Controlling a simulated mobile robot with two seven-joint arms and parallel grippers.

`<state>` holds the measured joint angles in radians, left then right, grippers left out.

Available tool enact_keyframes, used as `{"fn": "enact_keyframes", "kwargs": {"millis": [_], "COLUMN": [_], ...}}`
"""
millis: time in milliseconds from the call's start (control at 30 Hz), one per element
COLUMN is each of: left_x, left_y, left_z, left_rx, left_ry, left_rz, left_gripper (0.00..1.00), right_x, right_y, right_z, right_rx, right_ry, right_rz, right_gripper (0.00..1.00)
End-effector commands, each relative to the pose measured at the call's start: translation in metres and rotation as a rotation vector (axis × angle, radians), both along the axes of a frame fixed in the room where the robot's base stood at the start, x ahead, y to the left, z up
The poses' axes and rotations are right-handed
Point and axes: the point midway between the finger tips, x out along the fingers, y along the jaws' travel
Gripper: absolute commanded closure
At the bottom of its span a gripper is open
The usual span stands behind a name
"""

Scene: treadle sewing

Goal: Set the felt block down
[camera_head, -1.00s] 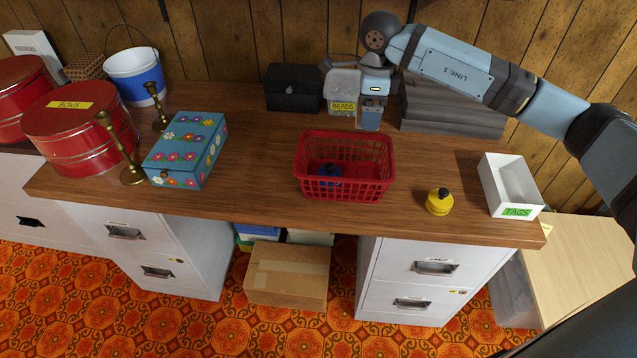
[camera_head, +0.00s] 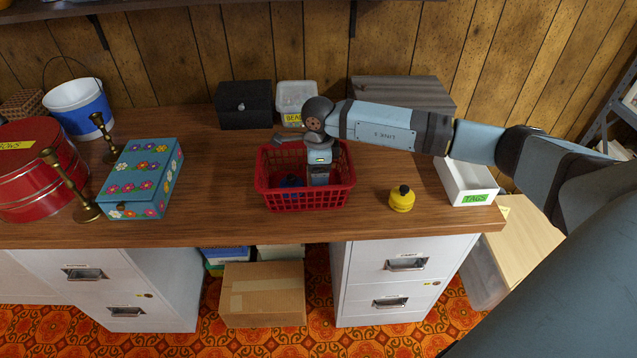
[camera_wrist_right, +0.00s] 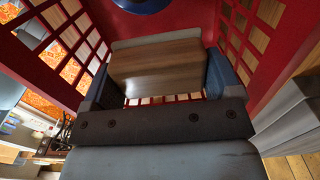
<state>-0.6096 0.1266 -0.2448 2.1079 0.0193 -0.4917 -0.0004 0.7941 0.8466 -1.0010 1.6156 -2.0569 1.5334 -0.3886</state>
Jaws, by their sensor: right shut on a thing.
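The felt block (camera_wrist_right: 155,68) has a brown wood-grained face and a pale grey edge. It is in the right wrist view between the two blue fingers of my right gripper (camera_wrist_right: 160,75), which is shut on it. In the head view my right gripper (camera_head: 320,178) reaches down into the red plastic basket (camera_head: 310,203), in its right half. The block cannot be made out there. The basket's red floor and lattice walls surround the block in the wrist view. I cannot tell whether the block touches the floor. My left gripper is not in view.
A blue item (camera_head: 292,181) lies in the basket, left of my gripper. A yellow round bottle (camera_head: 402,199) and a white TAGS box (camera_head: 466,183) stand to the right. A flowered box (camera_head: 143,178) is at left. A clear BEADS bin (camera_head: 297,98) stands behind.

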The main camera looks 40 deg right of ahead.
Motion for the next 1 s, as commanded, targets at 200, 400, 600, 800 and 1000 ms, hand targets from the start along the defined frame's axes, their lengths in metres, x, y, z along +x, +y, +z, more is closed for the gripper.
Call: {"fn": "enact_keyframes", "kwargs": {"millis": [200, 400, 600, 800, 1000], "left_x": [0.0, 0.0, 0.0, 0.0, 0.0], "left_y": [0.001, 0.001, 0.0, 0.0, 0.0], "left_z": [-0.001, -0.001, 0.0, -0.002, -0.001], "left_rx": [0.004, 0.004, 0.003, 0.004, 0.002], "left_ry": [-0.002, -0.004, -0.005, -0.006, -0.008], "left_rz": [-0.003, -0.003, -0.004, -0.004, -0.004], "left_gripper": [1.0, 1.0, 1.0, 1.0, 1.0], "right_x": [-0.001, 0.0, 0.0, 0.0, 0.0], "right_y": [0.0, 0.0, 0.0, 0.0, 0.0], "right_z": [-0.02, -0.045, -0.045, -0.048, -0.048], "right_rx": [-0.001, 0.0, -0.001, -0.001, 0.0], "right_ry": [0.002, 0.0, -0.001, -0.001, 0.0], "right_rz": [0.0, 0.0, 0.0, 0.0, 0.0], "right_gripper": [0.4, 0.4, 0.4, 0.09, 0.0]}}
